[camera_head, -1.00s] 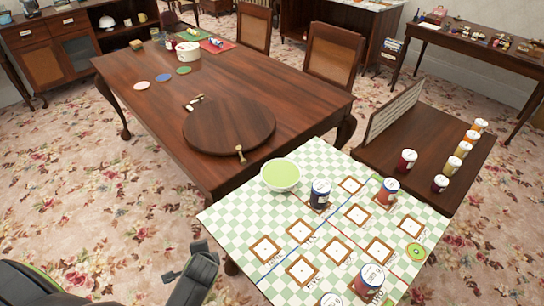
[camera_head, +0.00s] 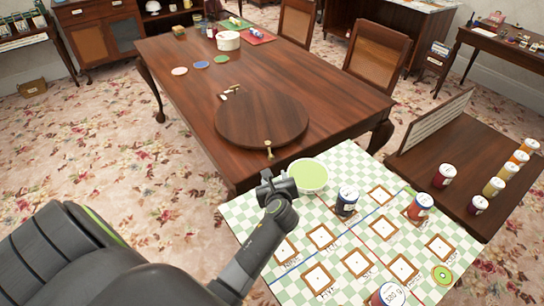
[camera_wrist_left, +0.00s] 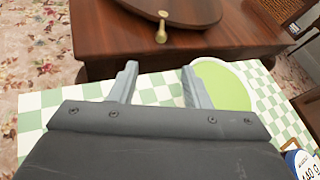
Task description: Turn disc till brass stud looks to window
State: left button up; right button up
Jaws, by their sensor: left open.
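The dark wooden disc (camera_head: 262,120) lies flat on the brown table near its front edge. The brass stud (camera_head: 268,149) stands at the disc's near edge, facing me; it also shows in the left wrist view (camera_wrist_left: 161,32). My left gripper (camera_head: 268,180) is open and empty, in front of the stud and apart from it, beside the green bowl. In the left wrist view my two fingers (camera_wrist_left: 160,78) point towards the table edge, with the stud beyond the gap between them. No window is in view. My right gripper is not in view.
A green bowl (camera_head: 307,175) stands close right of my left gripper on the checked cloth (camera_head: 350,160), with jars and framed squares. Small pieces (camera_head: 230,92) lie beside the disc's far left edge. Coasters (camera_head: 201,65) and a white pot (camera_head: 228,40) are further back.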

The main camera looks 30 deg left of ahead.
aim_at(271, 157)
pick_arm(q)
jog(key=b+x, duration=0.2)
jog(key=x, duration=1.3)
jog(key=shift+w+f+b, duration=0.1)
jog(key=shift+w+b, duration=0.2)
jog(key=shift+b, duration=0.1)
jog(key=shift+x, duration=0.95)
grip_shut()
